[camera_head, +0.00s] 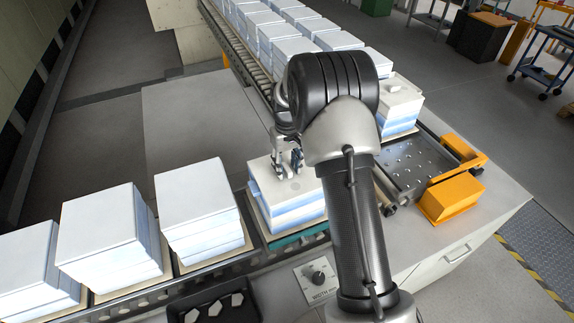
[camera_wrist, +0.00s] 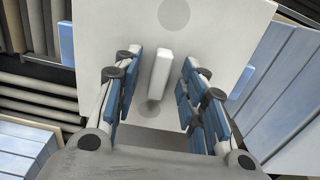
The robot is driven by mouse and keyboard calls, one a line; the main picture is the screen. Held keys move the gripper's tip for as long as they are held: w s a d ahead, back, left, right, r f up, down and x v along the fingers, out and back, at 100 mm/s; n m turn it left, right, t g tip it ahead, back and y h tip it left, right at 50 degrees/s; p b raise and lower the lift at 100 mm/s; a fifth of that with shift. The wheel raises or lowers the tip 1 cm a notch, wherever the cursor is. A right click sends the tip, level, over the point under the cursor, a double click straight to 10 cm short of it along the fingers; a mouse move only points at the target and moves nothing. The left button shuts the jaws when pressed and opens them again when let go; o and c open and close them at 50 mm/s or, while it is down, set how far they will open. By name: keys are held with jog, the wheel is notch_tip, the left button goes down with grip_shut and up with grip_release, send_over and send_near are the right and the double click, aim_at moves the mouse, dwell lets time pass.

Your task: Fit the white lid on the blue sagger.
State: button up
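The white lid (camera_head: 309,184) lies over the top of a blue-and-white sagger stack on the conveyor. In the wrist view the lid (camera_wrist: 215,35) is a flat white plate with a raised white handle bar (camera_wrist: 158,75) and grey round marks. Blue sagger walls (camera_head: 292,216) show below the lid; in the wrist view, blue edges (camera_wrist: 240,82) show past its sides. My gripper (camera_head: 287,165) is low over the lid. In the wrist view my gripper (camera_wrist: 155,90) is open, its blue pads on either side of the handle with gaps. Whether the lid is fully seated cannot be told.
Covered stacks (camera_head: 105,225) line the conveyor at the left; more (camera_head: 285,45) stand in rows at the back. Another stack (camera_head: 400,98) stands behind my arm, near a metal plate (camera_head: 418,160) with orange blocks (camera_head: 450,198). A dark tray (camera_head: 215,305) is at the front. Grey surface left of my gripper is clear.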

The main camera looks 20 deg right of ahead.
notch_tip(320, 180, up, 12)
dwell(0.5)
jog(key=s+a+r+t+b, duration=0.1)
jog(key=s+a+r+b, duration=0.1)
jog(key=s+a+b, duration=0.45)
jog(key=s+a+r+t+b, duration=0.1)
jog(key=s+r+b, duration=0.2)
jog(key=s, duration=0.6)
jog(key=s+a+f+t+b, duration=0.1)
jog(key=s+a+f+b, duration=0.1)
jog(key=s+f, duration=0.3)
jog(key=s+a+f+t+b, duration=0.1)
jog(key=s+f+b, duration=0.4)
jog(key=s, duration=0.8)
jog(key=shift+a+f+t+b, duration=0.3)
jog(key=shift+a+f, duration=0.15)
jog(key=shift+a, duration=0.1)
